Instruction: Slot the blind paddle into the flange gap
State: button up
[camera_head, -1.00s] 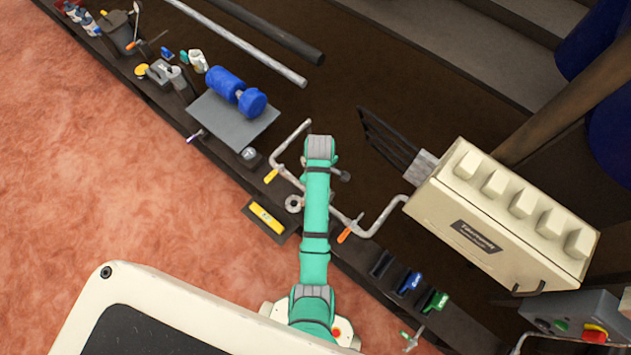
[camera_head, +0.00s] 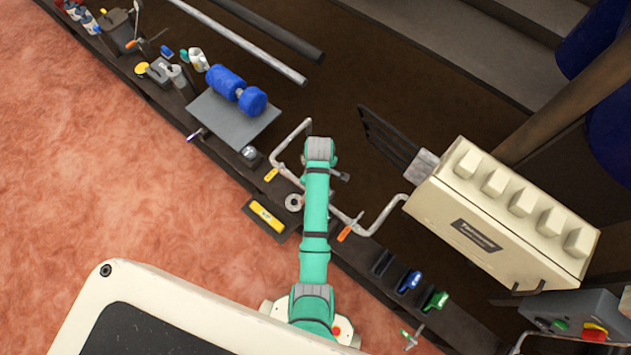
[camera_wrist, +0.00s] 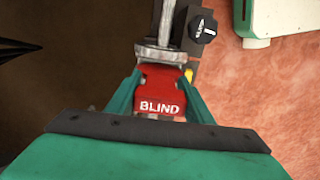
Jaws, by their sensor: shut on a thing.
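The blind paddle (camera_wrist: 160,103) shows in the wrist view as a red piece lettered "BLIND". My gripper (camera_wrist: 161,88) is shut on it, with one green finger on each side. A grey metal pipe part (camera_wrist: 157,55) lies just beyond the paddle's far edge. I cannot tell whether the paddle touches it or sits in a gap. In the head view a bent grey pipe line (camera_head: 384,220) runs under my arm, with a round flange-like ring (camera_head: 293,202) beside it. My arm hides the gripper and paddle there.
An orange-handled valve (camera_head: 350,228) and a yellow level (camera_head: 266,217) are near the pipe. A cream machine (camera_head: 500,220) stands to the right. A black knob (camera_wrist: 204,28) is close beside the pipe in the wrist view.

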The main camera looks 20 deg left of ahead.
jog(key=shift+f, duration=3.1)
dwell(0.6)
jog(key=o, duration=1.9)
jog(key=shift+o, duration=0.2)
jog(key=shift+s+a, duration=0.1)
jog(key=shift+a, duration=0.05)
jog(key=shift+s+d+r, duration=0.1)
jog(key=shift+d+r, duration=0.1)
jog(key=shift+r, duration=0.55)
jog(key=shift+a+r, duration=0.1)
jog(key=shift+r, duration=3.15)
